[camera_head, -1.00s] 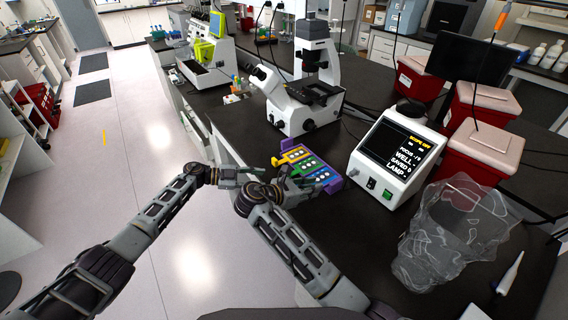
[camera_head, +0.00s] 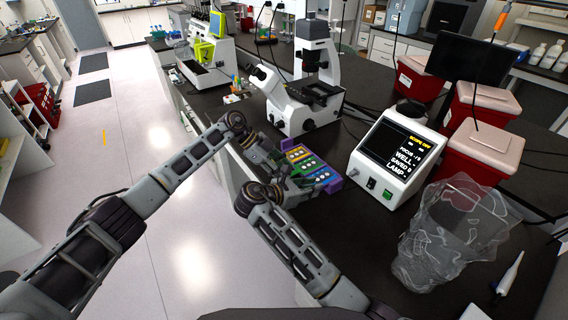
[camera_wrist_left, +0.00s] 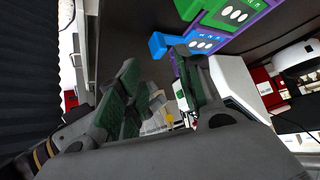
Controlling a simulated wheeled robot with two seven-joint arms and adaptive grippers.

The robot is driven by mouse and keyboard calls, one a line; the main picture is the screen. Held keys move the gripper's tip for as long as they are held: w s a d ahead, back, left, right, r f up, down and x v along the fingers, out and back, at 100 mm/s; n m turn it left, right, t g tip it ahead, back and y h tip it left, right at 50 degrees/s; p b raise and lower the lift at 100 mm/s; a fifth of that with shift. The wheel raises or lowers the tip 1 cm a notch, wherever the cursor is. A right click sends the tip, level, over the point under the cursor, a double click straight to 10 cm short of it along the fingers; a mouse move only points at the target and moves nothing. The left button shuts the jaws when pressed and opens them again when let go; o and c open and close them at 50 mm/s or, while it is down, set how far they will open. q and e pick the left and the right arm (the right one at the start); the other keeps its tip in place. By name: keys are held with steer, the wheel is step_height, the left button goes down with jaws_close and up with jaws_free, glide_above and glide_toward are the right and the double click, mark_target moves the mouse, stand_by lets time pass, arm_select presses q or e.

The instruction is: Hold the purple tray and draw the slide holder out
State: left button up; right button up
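The purple tray (camera_head: 334,186) lies on the black bench in front of the microscope, with coloured slide holders in it. The green holder (camera_head: 309,165) and blue holder (camera_head: 323,174) show in the head view. Both also show at the top of the left wrist view, with the blue holder's tab (camera_wrist_left: 158,45) sticking out. The yellow holder's handle is hidden behind my left gripper (camera_head: 281,161), which is at the tray's left side. In the left wrist view its fingers (camera_wrist_left: 155,72) are apart with nothing between them. My right gripper (camera_head: 312,186) is at the tray's near side; its grip is unclear.
The white microscope (camera_head: 300,108) stands behind the tray. A white display box (camera_head: 387,160) stands close to its right. A crumpled clear bag (camera_head: 450,235) and a pipette (camera_head: 510,272) lie at the right. Red bins (camera_head: 480,150) stand farther back. The bench edge is on the left.

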mark_target(334, 183)
arm_select(q)
steer(key=shift+d+r+n+y, duration=0.2)
steer(key=shift+r+n+y, duration=0.15)
steer(key=shift+r+y, duration=0.35)
steer(key=shift+d+r+n+y, duration=0.2)
steer(key=shift+r+n+y, duration=0.15)
steer(key=shift+r+y, duration=0.35)
steer(key=shift+f+t, duration=0.1)
steer(key=shift+t, duration=0.2)
arm_select(e)
steer(key=shift+d, duration=0.15)
steer(key=shift+x, duration=6.85)
jaws_close()
